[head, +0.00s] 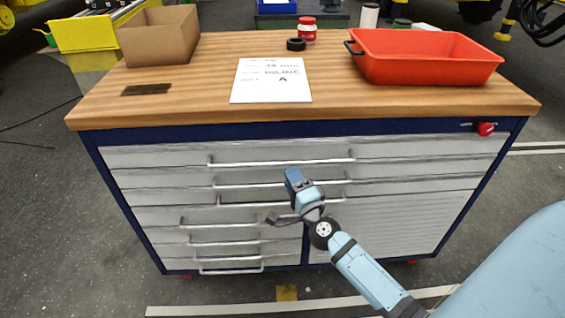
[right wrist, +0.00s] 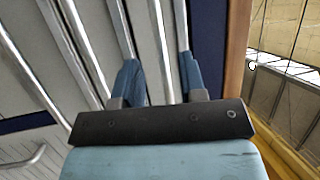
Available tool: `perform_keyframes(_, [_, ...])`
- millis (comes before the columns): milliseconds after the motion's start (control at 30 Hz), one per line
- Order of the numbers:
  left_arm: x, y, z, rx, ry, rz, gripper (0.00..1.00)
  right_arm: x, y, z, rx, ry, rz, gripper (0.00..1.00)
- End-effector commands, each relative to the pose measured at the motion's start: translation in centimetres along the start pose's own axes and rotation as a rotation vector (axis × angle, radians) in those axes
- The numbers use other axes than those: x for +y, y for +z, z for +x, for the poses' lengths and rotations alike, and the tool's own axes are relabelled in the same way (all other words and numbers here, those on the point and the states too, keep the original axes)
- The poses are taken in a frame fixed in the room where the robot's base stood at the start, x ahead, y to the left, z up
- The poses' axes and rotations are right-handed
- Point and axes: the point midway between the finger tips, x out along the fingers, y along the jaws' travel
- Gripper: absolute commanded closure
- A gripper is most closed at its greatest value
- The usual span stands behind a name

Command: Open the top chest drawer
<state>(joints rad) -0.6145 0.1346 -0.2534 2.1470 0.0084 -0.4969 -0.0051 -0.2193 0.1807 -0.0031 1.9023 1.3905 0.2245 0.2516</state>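The chest (head: 110,170) has silver drawers in a dark blue frame under a wooden top. The top drawer (head: 160,156) looks closed, and its long bar handle (head: 250,163) is clear in the head view. My right gripper (head: 291,174) is in front of the upper drawers, its tips just below the top handle in the picture. In the right wrist view, the blue fingers (right wrist: 158,72) are apart, and a bright bar runs through the gap between them. I cannot tell whether they touch it. My left gripper is not in view.
On the wooden top (head: 200,85) are a cardboard box (head: 158,38), a paper sheet (head: 272,82), a red tray (head: 425,57), a black ring (head: 296,44) and a red-and-white jar (head: 307,30). Lower drawer handles (head: 225,223) stick out below. A red knob (head: 486,129) is at upper right.

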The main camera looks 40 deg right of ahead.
Motion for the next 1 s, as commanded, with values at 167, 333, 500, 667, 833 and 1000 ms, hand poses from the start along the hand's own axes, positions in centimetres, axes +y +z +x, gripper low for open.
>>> perform_keyframes(167, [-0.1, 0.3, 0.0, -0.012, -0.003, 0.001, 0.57, -0.2, 0.1, 3.5, 0.000, -0.002, 0.001, 0.62])
perform_keyframes(333, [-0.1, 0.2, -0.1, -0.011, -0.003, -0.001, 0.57, 0.0, 0.1, 5.4, -0.002, 0.000, 0.000, 0.62])
perform_keyframes(500, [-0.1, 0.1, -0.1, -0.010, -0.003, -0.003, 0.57, 0.0, 0.1, 6.0, -0.002, 0.001, -0.001, 0.62])
perform_keyframes(667, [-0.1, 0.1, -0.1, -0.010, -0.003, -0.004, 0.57, 0.1, 0.1, 6.0, -0.002, 0.001, -0.001, 0.62])
perform_keyframes(833, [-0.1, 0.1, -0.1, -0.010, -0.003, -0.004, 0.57, 0.0, 0.1, 6.0, -0.002, 0.001, -0.001, 0.85])
perform_keyframes(1000, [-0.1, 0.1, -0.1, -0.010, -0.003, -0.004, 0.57, 0.0, 0.1, 6.0, -0.002, 0.001, -0.001, 1.00])
